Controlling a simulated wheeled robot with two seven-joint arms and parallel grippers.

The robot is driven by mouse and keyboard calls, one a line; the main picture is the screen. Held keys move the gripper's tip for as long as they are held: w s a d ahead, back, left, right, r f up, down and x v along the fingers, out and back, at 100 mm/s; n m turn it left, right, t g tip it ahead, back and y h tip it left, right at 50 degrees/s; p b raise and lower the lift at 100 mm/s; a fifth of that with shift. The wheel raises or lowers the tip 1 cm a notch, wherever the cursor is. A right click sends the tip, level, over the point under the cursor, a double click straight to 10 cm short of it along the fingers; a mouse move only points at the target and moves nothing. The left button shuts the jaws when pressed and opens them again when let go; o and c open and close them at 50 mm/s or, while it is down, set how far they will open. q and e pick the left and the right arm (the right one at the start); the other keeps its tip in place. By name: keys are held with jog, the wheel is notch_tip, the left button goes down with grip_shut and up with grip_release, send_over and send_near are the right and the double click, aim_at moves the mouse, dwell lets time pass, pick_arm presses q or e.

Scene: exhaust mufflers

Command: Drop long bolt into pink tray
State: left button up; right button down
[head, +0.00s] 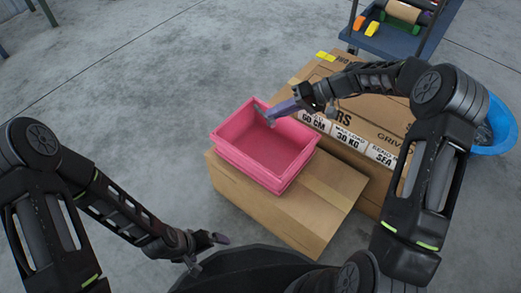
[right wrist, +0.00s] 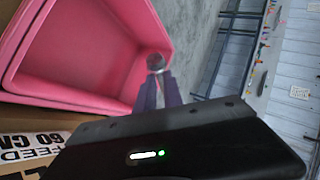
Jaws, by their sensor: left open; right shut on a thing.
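The pink tray (head: 264,147) sits on a cardboard box in the head view, and its inside looks empty. It also fills the upper left of the right wrist view (right wrist: 75,50). My right gripper (head: 281,111) reaches in from the right over the tray's far right rim. It is shut on the long bolt (head: 264,115), a grey metal piece whose head end points over the tray. The bolt's round head shows beyond the purple fingers in the right wrist view (right wrist: 156,62). My left gripper (head: 207,255) is open and empty, low at the left, apart from the tray.
The cardboard box (head: 290,218) under the tray stands beside a larger labelled box (head: 370,135) on the right. A blue basin (head: 497,130) is at the far right. A blue cart (head: 390,38) with coloured items stands at the back. The grey floor at left is clear.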

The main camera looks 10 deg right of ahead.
jog(key=shift+f, duration=0.1)
jog(key=c, duration=1.4)
grip_release()
jog(key=p+v, duration=0.2)
jog(key=v, duration=0.5)
jog(key=shift+d, duration=0.35)
jog(key=shift+r, duration=0.25)
